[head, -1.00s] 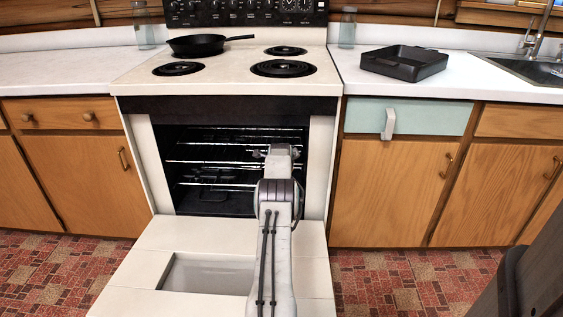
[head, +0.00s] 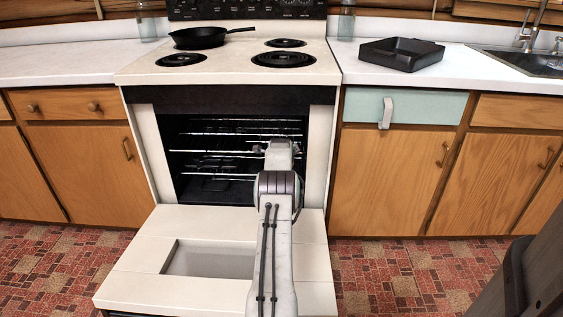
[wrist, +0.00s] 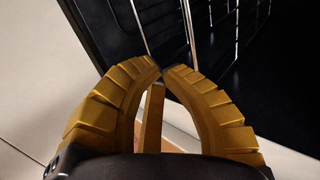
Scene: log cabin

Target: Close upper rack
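The white oven (head: 327,160) stands open, its door (head: 130,292) folded down flat. Inside its dark cavity are several thin metal wire racks; the upper rack (head: 215,134) lies level inside, apparently within the front opening. My arm reaches over the door to the right part of the opening. In the head view my gripper is hidden behind the arm. In the wrist view my gripper's (wrist: 161,66) yellow fingers curve together with tips practically meeting. Thin metal rods (wrist: 189,35) run just beyond the tips. I cannot tell whether the tips touch a rod; nothing is clearly held.
A black pan (head: 199,38) sits on the stovetop. A black square tray (head: 402,54) is on the right counter, near the sink (head: 530,62). Wooden cabinets (head: 390,180) flank the oven. Red patterned floor (head: 390,280) is clear to the right.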

